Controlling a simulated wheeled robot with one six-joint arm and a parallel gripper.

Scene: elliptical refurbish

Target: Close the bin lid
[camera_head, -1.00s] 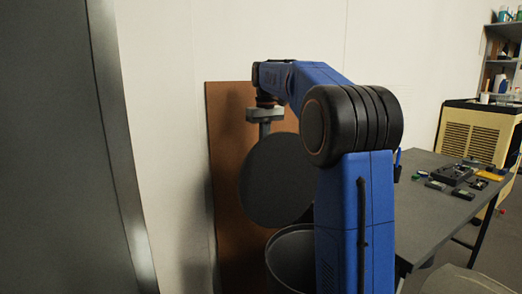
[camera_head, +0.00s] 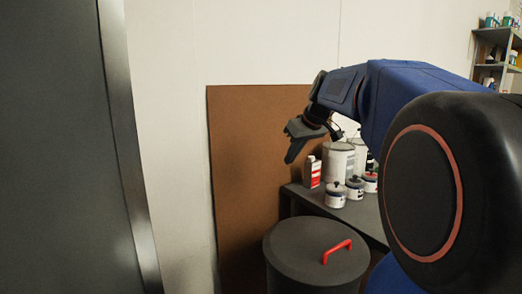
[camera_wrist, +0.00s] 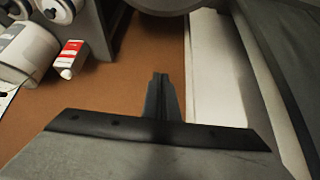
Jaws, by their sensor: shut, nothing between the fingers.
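The bin (camera_head: 312,284) stands on the floor at the lower middle of the head view. Its round dark grey lid (camera_head: 290,243) lies flat over its top, with a red handle (camera_head: 337,251) facing up. My gripper (camera_head: 290,158) is above and behind the bin, clear of the lid, with its fingers shut and empty. In the wrist view the shut fingers (camera_wrist: 160,78) point toward the brown board, and part of a round dark shape shows at the top edge. My arm covers the right part of the head view.
A brown board (camera_head: 240,170) leans on the white wall behind the bin. A grey table (camera_head: 310,195) to the right holds paint cans (camera_head: 338,163), small jars (camera_head: 335,195) and a red-and-white bottle (camera_head: 312,172). A dark panel (camera_head: 50,150) stands at the left.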

